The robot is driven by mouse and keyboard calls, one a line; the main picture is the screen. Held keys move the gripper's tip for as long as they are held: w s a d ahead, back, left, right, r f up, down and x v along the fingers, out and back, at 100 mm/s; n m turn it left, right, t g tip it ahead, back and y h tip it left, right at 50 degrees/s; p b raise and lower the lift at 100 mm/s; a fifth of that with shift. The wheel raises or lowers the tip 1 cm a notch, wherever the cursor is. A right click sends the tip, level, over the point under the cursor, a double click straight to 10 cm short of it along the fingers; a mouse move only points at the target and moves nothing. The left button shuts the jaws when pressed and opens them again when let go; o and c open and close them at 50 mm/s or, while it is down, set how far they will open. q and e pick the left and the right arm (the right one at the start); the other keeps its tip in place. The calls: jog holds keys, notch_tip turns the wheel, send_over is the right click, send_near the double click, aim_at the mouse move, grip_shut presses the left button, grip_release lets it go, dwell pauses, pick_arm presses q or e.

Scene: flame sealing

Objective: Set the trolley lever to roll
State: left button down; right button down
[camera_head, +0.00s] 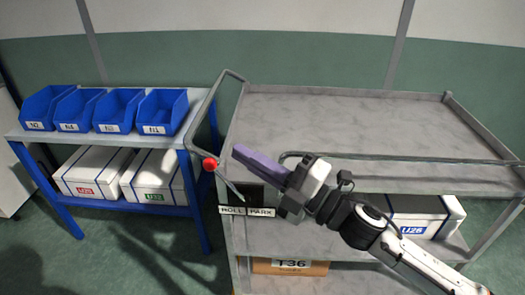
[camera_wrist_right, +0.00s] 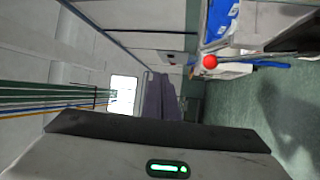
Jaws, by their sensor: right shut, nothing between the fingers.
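The grey trolley (camera_head: 340,120) stands at centre right in the head view. Its lever has a red knob (camera_head: 210,164) on a thin metal rod, which slants from the knob down and right to the trolley's left end. The knob is on the left, on the side of the ROLL label (camera_head: 231,210); the PARK label (camera_head: 262,212) is right of it. My right gripper (camera_head: 241,153), with purple fingers, is shut and empty, just right of the knob and apart from it. The right wrist view shows the purple fingers (camera_wrist_right: 160,98) and the red knob (camera_wrist_right: 210,61). My left gripper is not in view.
A blue-framed bench (camera_head: 200,100) with several blue bins stands left of the trolley, with white boxes (camera_head: 92,172) below. The trolley's bent handle (camera_head: 216,95) rises near the knob. A brown box (camera_head: 290,267) and a white box (camera_head: 425,215) are on lower shelves.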

jog(key=shift+s+d+r, duration=1.05)
jog(key=shift+d+r, duration=0.05)
jog(key=shift+d, duration=0.1)
